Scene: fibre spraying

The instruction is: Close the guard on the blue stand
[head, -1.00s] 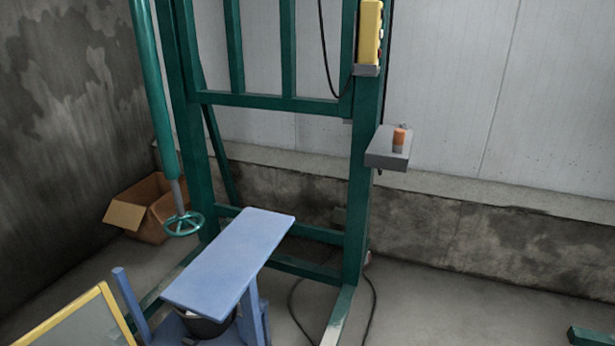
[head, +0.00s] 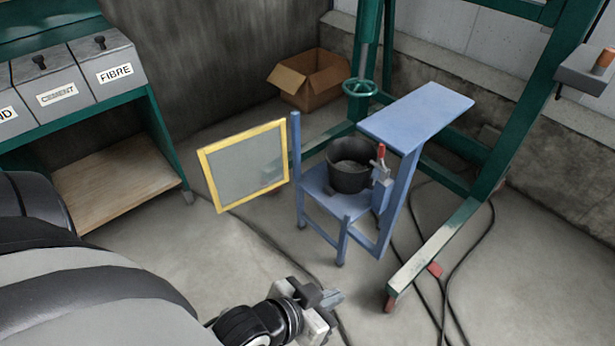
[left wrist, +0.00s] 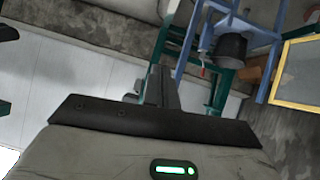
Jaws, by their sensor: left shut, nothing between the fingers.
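The blue stand (head: 412,122) is right of centre in the head view, with a black bucket (head: 350,172) on its lower shelf. The guard (head: 246,166), a yellow-framed clear panel, stands swung out to the left of the stand, beside its blue post. A small clamp with a red handle (head: 381,152) is on the stand beside the bucket. My left gripper (head: 332,298) is shut and empty, low in the head view, in front of the stand and apart from the guard. In the left wrist view the guard (left wrist: 297,72) is at the right and the bucket (left wrist: 231,51) at the top.
A green frame (head: 520,100) with a handwheel (head: 359,88) stands behind and right of the stand. A cardboard box (head: 309,79) sits at the back. A green bench with labelled bins (head: 78,78) is at the left. Black cables (head: 445,270) lie on the floor at the right.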

